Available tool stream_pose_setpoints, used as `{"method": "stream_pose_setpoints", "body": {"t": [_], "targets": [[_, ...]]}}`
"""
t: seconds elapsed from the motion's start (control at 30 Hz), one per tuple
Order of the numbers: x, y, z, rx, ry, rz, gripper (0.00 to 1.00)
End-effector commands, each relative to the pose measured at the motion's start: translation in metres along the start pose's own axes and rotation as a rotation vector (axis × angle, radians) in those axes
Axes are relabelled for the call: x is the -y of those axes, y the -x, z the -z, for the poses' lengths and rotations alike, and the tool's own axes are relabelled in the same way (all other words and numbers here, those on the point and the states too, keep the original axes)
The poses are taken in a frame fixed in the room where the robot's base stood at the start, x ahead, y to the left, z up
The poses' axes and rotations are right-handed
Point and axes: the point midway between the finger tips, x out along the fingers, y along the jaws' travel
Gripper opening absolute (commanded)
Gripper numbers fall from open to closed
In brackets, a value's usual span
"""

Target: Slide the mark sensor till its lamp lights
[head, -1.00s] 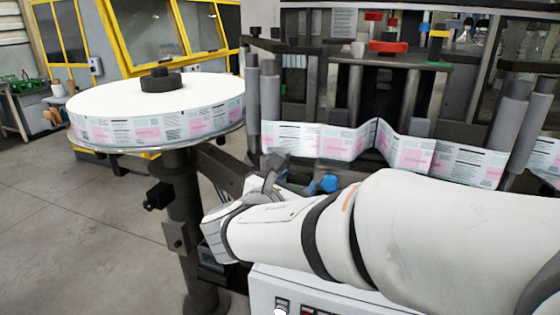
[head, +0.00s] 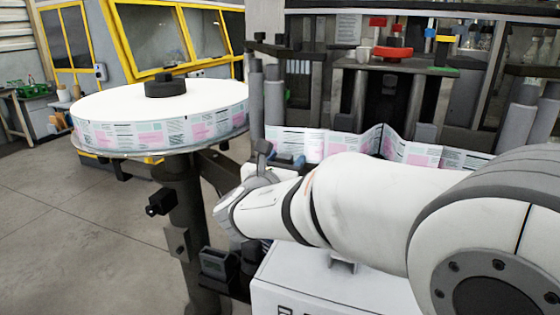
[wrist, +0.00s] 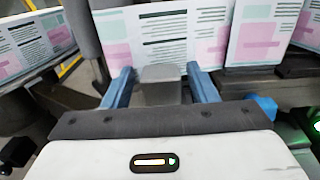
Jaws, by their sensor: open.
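My gripper (wrist: 160,78) is open in the wrist view, its two blue fingers spread on either side of a grey block (wrist: 162,74). The block looks like the mark sensor's body, though I cannot be sure. Gaps show beside it, and I cannot tell whether a finger touches it. The printed label web (wrist: 165,35) runs upright just beyond the fingertips. In the head view my gripper (head: 264,152) is small and partly hidden by my arm, in front of the web (head: 290,142). I cannot make out a sensor lamp for certain.
A green light (wrist: 314,126) glows on a dark housing at the wrist view's right edge. A blue knob (wrist: 264,106) sits right of my gripper. The label reel (head: 150,100) stands left on a dark post (head: 178,230). Grey rollers (head: 272,100) flank the web.

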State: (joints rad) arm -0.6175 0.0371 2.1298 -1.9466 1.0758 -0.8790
Motion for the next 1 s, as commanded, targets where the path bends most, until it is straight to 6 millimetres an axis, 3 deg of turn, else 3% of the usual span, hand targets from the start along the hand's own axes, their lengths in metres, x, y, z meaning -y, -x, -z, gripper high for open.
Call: {"method": "stream_pose_setpoints", "body": {"t": [0.17, 0.8, 1.0], "targets": [[0.0003, 0.0000, 0.0000, 0.000, 0.000, 0.001, 0.51], [0.0012, -0.0004, 0.0000, -0.001, -0.001, 0.003, 0.00], [0.0035, -0.0005, 0.0011, 0.000, -0.001, 0.004, 0.00]]}}
